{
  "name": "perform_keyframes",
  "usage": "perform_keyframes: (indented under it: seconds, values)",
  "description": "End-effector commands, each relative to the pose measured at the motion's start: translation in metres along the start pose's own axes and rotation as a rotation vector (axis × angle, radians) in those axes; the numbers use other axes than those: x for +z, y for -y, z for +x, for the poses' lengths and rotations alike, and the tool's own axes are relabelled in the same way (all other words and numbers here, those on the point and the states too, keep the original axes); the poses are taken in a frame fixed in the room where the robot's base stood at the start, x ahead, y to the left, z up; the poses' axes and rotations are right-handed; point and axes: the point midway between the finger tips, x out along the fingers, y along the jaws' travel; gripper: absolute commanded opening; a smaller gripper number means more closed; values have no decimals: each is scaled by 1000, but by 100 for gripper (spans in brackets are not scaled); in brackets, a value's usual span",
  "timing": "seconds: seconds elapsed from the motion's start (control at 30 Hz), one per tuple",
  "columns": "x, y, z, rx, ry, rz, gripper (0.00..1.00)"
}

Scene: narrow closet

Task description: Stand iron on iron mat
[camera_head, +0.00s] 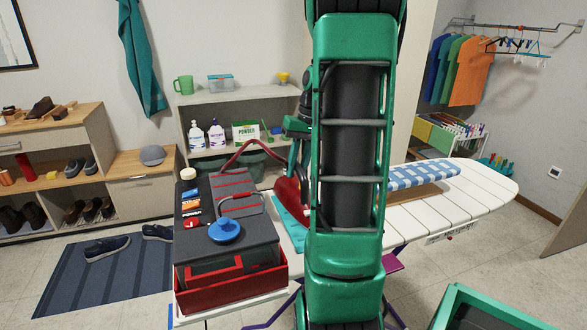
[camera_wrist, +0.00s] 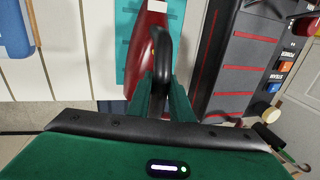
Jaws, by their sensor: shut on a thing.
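The iron has a red body (camera_head: 287,194) and stands out beside my arm in the head view. In the wrist view its red body (camera_wrist: 148,28) and black handle (camera_wrist: 161,55) lie ahead of my gripper (camera_wrist: 161,84). The green fingers are shut on the handle from both sides. The teal iron mat (camera_head: 290,230) lies on the white ironing board, partly hidden by my arm and the iron. It also shows in the wrist view (camera_wrist: 127,42), behind and beside the iron. I cannot tell whether the iron touches the mat.
A dark grey steam station with a red base (camera_head: 231,279) stands left of the mat, joined by a red hose (camera_head: 243,150). A green crate (camera_head: 490,308) is at lower right.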

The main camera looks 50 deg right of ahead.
Motion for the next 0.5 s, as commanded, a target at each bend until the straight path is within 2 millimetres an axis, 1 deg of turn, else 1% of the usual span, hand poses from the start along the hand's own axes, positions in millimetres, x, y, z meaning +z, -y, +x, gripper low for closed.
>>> perform_keyframes:
  seconds: [0.37,0.4,0.43,0.47,0.5]
  values:
    - [0,0,1,0,-2,-1,0]
    - [0,0,1,0,-1,-1,29]
    - [0,0,1,0,-1,-1,36]
    - [0,0,1,0,-1,-1,41]
    - [0,0,1,0,-1,-1,41]
